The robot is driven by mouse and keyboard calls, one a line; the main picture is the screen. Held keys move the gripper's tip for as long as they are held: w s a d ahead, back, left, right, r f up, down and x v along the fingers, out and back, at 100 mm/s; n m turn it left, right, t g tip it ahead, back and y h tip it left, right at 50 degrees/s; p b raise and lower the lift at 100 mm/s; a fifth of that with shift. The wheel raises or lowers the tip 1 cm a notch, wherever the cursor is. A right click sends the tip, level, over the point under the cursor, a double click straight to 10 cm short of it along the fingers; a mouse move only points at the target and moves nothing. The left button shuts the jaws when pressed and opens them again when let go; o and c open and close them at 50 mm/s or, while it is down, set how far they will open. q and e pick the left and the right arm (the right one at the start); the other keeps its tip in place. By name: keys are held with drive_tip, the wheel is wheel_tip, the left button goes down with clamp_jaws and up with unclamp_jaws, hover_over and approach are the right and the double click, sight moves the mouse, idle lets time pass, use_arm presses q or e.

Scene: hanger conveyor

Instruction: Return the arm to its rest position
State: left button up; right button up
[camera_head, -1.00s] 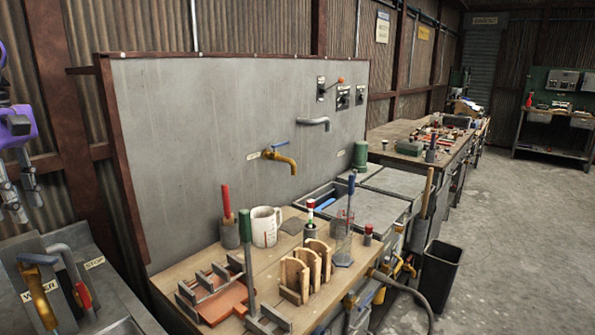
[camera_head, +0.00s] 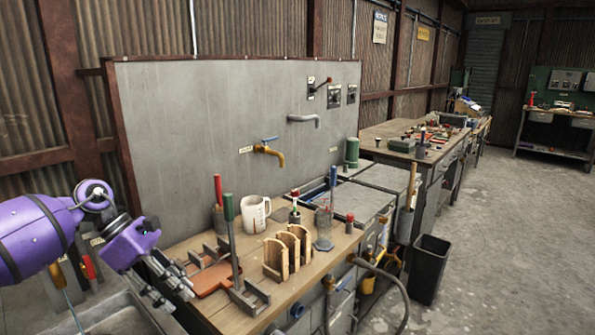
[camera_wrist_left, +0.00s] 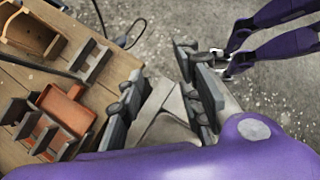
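My left arm is purple and enters the head view from the left. Its left gripper (camera_head: 172,280) is dark grey and hangs in front of the left end of the wooden bench, over the sink side. In the left wrist view the two fingers of the left gripper (camera_wrist_left: 162,78) stand apart with nothing seen between them. The bench edge lies beside the left finger there, apart from it as far as I can tell. My right gripper is not in the head view; purple links of mine show at the upper right of the wrist view.
The wooden bench (camera_head: 300,278) carries a brown tray with grey racks (camera_head: 212,278), a wooden rack (camera_head: 287,252), a white mug (camera_head: 256,212) and upright tools. A sink (camera_head: 115,318) lies below my left arm. A black bin (camera_head: 430,268) stands on the open floor at right.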

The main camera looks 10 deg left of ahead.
use_arm(q)
drive_tip(key=s+d+f+n+t+h, duration=0.3)
drive_tip(key=d+f+n+t, duration=0.35)
drive_tip(key=d+n, duration=0.3)
drive_tip(key=s+d+f+n+t+h, duration=0.25)
drive_tip(key=d+f+n+t, duration=0.25)
drive_tip(key=d+f+n, duration=0.45)
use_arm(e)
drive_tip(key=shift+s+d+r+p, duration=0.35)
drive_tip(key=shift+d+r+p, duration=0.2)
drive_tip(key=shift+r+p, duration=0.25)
use_arm(q)
drive_tip(key=s+a+f+n+g+y, duration=0.1)
drive_tip(key=s+a+f+n+y, duration=0.1)
drive_tip(key=s+f+n+y, duration=0.4)
drive_tip(key=s+a+f+n+g+y, duration=0.2)
drive_tip(key=s+f+n+y, duration=0.4)
drive_tip(key=s+f+n, duration=0.8)
drive_tip(key=s+n, duration=0.6)
drive_tip(key=n, duration=0.5)
drive_tip(key=shift+a+n+y, duration=0.15)
drive_tip(key=shift+n+y, duration=0.2)
drive_tip(key=shift+n, duration=0.05)
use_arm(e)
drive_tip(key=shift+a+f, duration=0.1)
